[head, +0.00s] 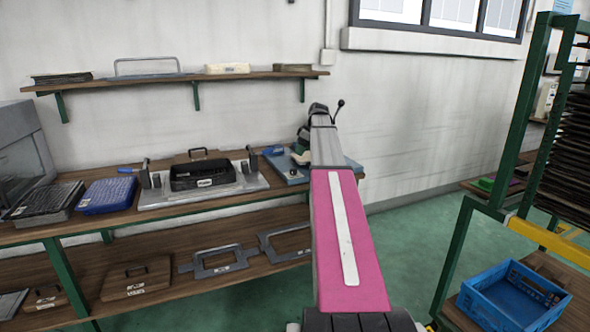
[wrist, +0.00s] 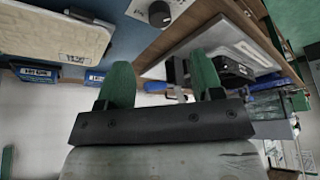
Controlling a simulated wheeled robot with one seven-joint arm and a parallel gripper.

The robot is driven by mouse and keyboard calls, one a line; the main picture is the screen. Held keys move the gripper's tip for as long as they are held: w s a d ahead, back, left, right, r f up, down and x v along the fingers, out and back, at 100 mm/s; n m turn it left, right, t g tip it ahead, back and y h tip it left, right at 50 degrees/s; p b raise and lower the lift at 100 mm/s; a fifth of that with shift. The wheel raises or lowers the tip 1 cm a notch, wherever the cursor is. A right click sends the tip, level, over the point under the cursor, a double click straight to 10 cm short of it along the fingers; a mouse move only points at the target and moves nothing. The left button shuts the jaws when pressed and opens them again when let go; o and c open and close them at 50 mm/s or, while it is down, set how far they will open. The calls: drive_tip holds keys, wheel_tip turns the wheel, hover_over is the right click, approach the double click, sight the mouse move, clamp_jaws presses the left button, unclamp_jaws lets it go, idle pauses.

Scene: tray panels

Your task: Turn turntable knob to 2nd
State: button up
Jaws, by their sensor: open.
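A dark round knob (wrist: 164,13) with a pale dial plate shows at the top of the wrist view, on a blue surface. Its pointer and the dial marks are too small to read. My gripper (wrist: 162,82) is open, with two green fingers apart and nothing between them. The knob is beyond the fingertips and not touched in the picture. In the head view, my pink and grey arm reaches toward a blue-based unit (head: 290,172) at the right end of the bench.
A black tray (head: 203,174) sits in a grey fixture left of the blue unit. A blue tray (head: 106,196) lies farther left. A wall shelf (head: 180,79) runs above. A blue crate (head: 508,297) and a green rack frame stand at right. Green floor shows between.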

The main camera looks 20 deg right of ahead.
sight(294, 169)
drive_tip(key=x, duration=1)
drive_tip(key=shift+f, duration=0.35)
drive_tip(key=c, duration=0.9)
